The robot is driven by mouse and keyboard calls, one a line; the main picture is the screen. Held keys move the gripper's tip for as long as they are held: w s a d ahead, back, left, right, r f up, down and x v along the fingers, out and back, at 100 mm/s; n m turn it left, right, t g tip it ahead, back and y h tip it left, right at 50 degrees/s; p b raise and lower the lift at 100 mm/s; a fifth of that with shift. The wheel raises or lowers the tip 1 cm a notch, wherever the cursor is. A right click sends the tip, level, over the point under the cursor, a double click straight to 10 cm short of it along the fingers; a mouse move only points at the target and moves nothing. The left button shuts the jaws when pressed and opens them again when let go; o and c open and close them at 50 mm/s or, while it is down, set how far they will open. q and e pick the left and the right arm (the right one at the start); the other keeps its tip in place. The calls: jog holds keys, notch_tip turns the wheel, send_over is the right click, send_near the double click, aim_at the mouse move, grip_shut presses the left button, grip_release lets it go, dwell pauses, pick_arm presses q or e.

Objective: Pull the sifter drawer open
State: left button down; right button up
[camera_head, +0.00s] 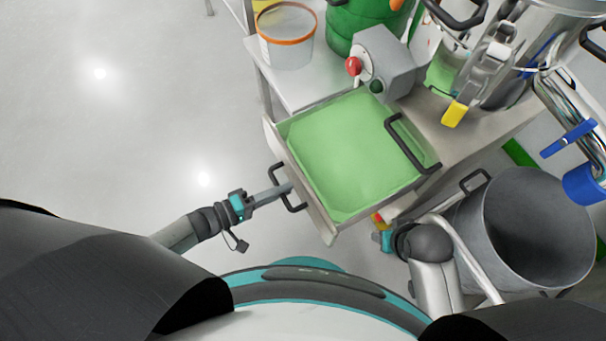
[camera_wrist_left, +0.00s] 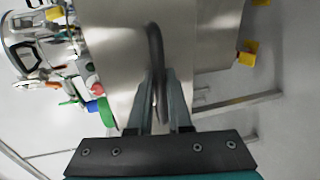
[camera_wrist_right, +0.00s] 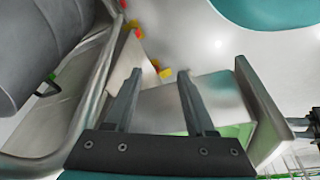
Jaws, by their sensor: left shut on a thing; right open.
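The sifter drawer (camera_head: 312,207) is a steel tray with a green inside. It stands out from the steel bench in the head view, with its front panel facing the lower left. My left gripper (camera_head: 285,188) is shut on the dark bar handle (camera_head: 291,204) of that front panel. In the left wrist view the fingers (camera_wrist_left: 158,88) close around the handle (camera_wrist_left: 154,45) against the steel panel. My right gripper (camera_wrist_right: 158,78) is open and empty in the right wrist view, near the drawer's steel side; in the head view it is mostly hidden under my arm.
A grey drum (camera_head: 535,230) with a tubular handle stands at the right, close to my right arm. The floor at the left is clear.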

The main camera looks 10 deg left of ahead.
pick_arm(q)
jog(key=shift+f+v, duration=0.25)
jog(key=shift+v, duration=0.95)
pick_arm(e)
jog(key=shift+s+f, duration=0.1)
jog(key=shift+f, duration=0.15)
pick_arm(q)
jog(key=shift+a, duration=0.1)
jog(key=c, duration=0.8)
grip_release()
jog(key=shift+c, duration=0.2)
jog(key=p+v, duration=0.1)
jog(key=v, duration=1.4)
jog(key=shift+p, duration=0.35)
pick_arm(e)
jog(key=s+f, duration=0.1)
jog(key=f, duration=0.2)
jog(key=shift+s+d+g, duration=0.15)
jog(key=shift+s+g, duration=0.15)
jog(key=shift+s, duration=0.1)
